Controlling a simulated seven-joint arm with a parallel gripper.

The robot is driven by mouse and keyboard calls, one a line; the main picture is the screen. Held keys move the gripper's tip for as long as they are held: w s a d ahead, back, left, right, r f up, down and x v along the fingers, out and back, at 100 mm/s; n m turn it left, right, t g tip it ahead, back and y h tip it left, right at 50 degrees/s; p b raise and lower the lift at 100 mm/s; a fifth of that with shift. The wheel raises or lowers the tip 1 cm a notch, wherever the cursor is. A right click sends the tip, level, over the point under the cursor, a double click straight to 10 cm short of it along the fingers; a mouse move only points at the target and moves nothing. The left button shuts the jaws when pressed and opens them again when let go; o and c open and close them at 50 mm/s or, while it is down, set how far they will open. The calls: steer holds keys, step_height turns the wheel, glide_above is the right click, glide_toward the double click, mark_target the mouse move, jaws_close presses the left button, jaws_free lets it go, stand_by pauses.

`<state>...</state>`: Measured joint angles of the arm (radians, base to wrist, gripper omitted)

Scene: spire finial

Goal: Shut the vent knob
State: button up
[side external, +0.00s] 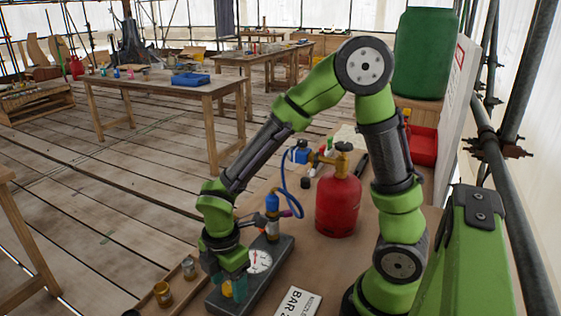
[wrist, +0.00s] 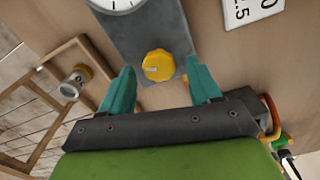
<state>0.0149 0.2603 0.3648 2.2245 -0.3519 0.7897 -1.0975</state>
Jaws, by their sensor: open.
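The vent knob (wrist: 158,66) is yellow and lobed, with a small pale mark on its top. It sits on a dark grey base plate (wrist: 181,37), near the plate's end. My gripper (wrist: 163,80) is open, with one teal finger to the left of the knob and one to the right, and visible gaps on both sides. In the side view my gripper (side external: 235,287) reaches down over the near end of the plate, and the knob shows only partly between the fingers. A white dial gauge (wrist: 115,3) is on the same plate, beyond the knob.
A red gas cylinder (side external: 338,205) stands to the right of the plate, with a blue hose (side external: 284,180) running from its area. A white label card (side external: 298,303) lies right of the plate. Small jars (side external: 163,294) stand in a wooden tray to the left.

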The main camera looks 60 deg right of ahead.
steer(key=shift+f, duration=0.25)
steer(key=c, duration=1.1)
steer(key=shift+o, duration=0.3)
steer(key=shift+m, duration=0.4)
steer(key=m, duration=0.5)
steer(key=shift+w+r+m, duration=0.1)
steer(key=shift+m, duration=0.2)
steer(key=m, duration=0.5)
steer(key=shift+d+m, duration=0.1)
steer(key=shift+m, duration=0.3)
